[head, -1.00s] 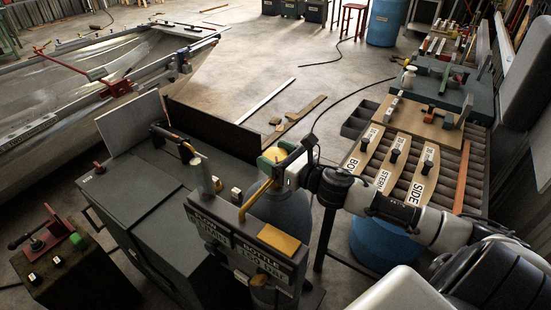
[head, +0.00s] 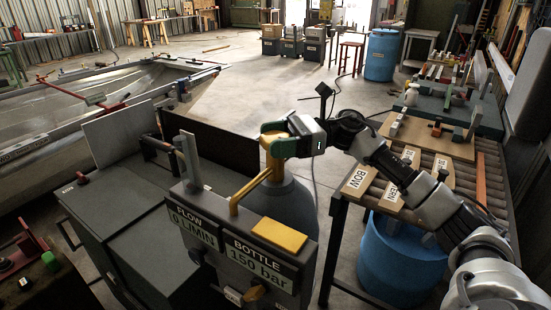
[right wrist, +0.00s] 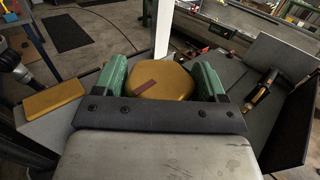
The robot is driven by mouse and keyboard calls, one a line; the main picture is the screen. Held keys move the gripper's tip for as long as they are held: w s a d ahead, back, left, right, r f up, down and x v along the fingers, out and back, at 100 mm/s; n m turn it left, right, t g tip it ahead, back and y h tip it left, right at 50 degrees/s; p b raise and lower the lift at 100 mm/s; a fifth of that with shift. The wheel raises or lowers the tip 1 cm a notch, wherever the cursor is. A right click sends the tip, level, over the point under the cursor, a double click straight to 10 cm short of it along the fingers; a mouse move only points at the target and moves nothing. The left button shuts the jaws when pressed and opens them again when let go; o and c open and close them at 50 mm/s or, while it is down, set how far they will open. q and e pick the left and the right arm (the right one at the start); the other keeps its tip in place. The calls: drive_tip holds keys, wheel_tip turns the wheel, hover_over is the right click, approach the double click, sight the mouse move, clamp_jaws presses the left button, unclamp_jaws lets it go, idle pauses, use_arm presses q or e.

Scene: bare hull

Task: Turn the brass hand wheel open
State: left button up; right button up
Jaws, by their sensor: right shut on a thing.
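The brass hand wheel (head: 268,133) sits on top of a grey gas bottle (head: 283,200), behind the gauge box. My right gripper (head: 276,146) comes in from the right and is shut on the wheel, its green fingers on the wheel's sides. In the right wrist view the wheel (right wrist: 160,82) is a rounded brass block with a dark red stripe, between the green fingers. The gauge box (head: 225,235) has signs reading FLOW 0 L/MIN and BOTTLE 150 bar. My left gripper is not in view.
A yellow pipe (head: 249,190) rises between the gauge box and the bottle. A yellow block (head: 279,235) lies on the box. At the right, a roller table (head: 440,215) carries labelled boards, with a blue drum (head: 398,262) below. Open floor lies beyond.

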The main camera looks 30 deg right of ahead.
sight(280, 137)
drive_tip(key=n+g+y+b, duration=0.1)
drive_tip(key=n+g+b, duration=0.2)
drive_tip(key=g, duration=0.2)
drive_tip(key=shift+n+g, duration=0.4)
drive_tip(key=n+g+b, duration=0.1)
drive_tip(key=n+g, duration=0.1)
drive_tip(key=g, duration=0.1)
drive_tip(key=n+g+h+b, duration=0.1)
drive_tip(key=n+g, duration=0.1)
drive_tip(key=g, duration=0.1)
drive_tip(key=shift+r+n+g, duration=0.1)
drive_tip(key=shift+n+g, duration=0.2)
drive_tip(key=shift+g, duration=0.1)
drive_tip(key=o, duration=0.9)
drive_tip(key=shift+b, duration=0.3)
